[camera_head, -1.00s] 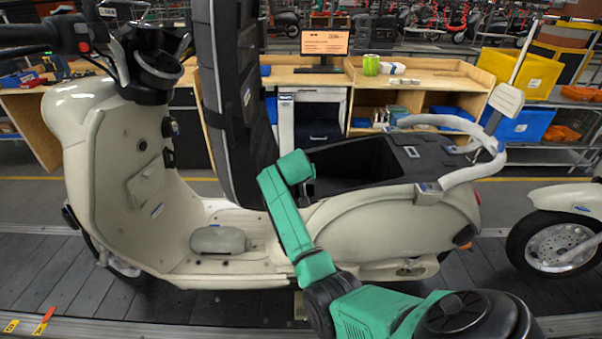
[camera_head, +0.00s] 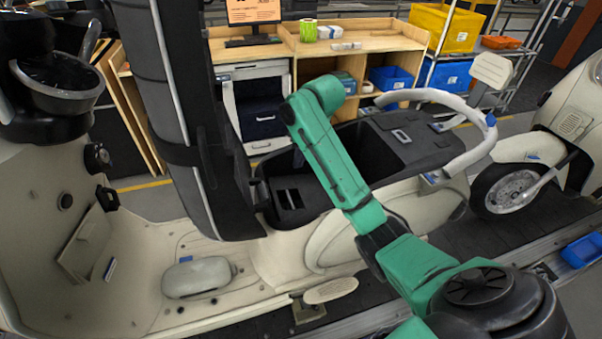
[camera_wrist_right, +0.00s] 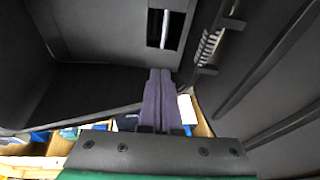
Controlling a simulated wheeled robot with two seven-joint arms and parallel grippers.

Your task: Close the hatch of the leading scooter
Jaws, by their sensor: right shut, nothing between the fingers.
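The cream scooter (camera_head: 345,240) stands on the conveyor. Its black hatch (camera_head: 180,110), the seat, is raised almost upright in front of the dark open storage bin (camera_head: 390,130). My green right arm reaches up across the scooter's side to the bin. My right gripper (camera_head: 298,160) is mostly hidden behind that arm, between hatch and bin. In the right wrist view its two fingers (camera_wrist_right: 160,75) are together and empty, with the bin's dark inside (camera_wrist_right: 90,90) at the left and the hatch's ribbed underside (camera_wrist_right: 270,60) at the right. My left gripper is not in view.
A second cream scooter (camera_head: 575,130) stands behind at the right. A wooden workbench (camera_head: 350,50) with a monitor (camera_head: 253,12) and a green cup (camera_head: 308,30) lies beyond the conveyor. A white curved rail (camera_head: 450,105) rings the scooter's rear.

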